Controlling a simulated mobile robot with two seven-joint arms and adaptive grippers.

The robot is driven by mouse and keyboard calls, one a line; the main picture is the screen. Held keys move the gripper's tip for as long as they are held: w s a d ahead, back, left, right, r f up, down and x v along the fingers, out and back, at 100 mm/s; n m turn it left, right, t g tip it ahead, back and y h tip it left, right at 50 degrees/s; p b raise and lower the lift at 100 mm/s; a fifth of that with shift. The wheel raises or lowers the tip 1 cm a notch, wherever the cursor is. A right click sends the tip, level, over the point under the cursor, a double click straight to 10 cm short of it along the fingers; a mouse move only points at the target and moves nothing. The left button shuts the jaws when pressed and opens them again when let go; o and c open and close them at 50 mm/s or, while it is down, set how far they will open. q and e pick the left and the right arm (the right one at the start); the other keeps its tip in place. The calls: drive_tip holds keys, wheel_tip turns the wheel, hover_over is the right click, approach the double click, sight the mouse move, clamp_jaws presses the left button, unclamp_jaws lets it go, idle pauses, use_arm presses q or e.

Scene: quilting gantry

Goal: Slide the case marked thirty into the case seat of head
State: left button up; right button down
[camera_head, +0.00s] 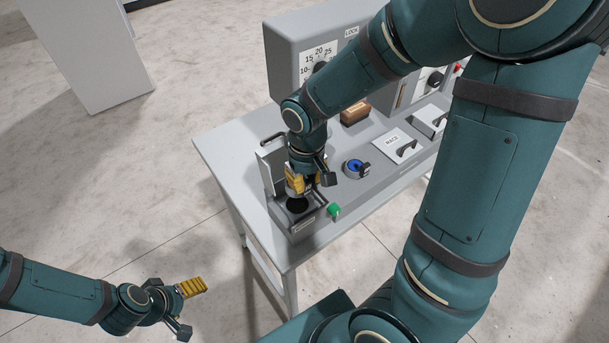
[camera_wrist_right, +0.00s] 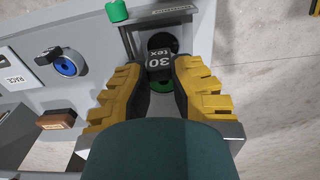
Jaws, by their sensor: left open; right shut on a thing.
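The black case marked "30 tex" (camera_wrist_right: 159,62) is between the yellow fingers of my right gripper (camera_wrist_right: 162,78), which is shut on it. A green part shows just behind the case in the right wrist view. In the head view, my right gripper (camera_head: 307,184) is low over the case seat (camera_head: 297,205), a dark round opening in a grey housing at the bench's near left end. The case overlaps that opening in the right wrist view; I cannot tell whether they touch. My left gripper (camera_head: 190,307) is open and empty, away from the bench at lower left.
A blue knob (camera_head: 353,167), a brown-topped block (camera_head: 354,113) and a plate labelled RACE (camera_head: 396,144) are farther along the grey bench (camera_head: 225,147). A dial box rises behind.

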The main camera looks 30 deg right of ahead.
sight(306, 191)
drive_tip(key=shift+r, duration=0.1)
drive_tip(key=shift+f+b, duration=2.45)
drive_tip(key=shift+f, duration=0.5)
drive_tip(key=shift+r+y+p, duration=0.1)
drive_tip(key=shift+y+p, duration=0.2)
drive_tip(key=shift+p, duration=0.15)
drive_tip(key=shift+w+g+y+p, duration=0.1)
drive_tip(key=shift+g+y+p, duration=0.2)
drive_tip(key=shift+p, duration=0.35)
drive_tip(key=shift+d+g+y+p, duration=0.1)
drive_tip(key=shift+g+y+p, duration=0.2)
drive_tip(key=shift+y+p, duration=0.4)
drive_tip(key=shift+w+d+g+y, duration=0.1)
drive_tip(key=shift+w+g+y, duration=0.1)
drive_tip(key=shift+g+y, duration=0.45)
drive_tip(key=shift+y, duration=0.55)
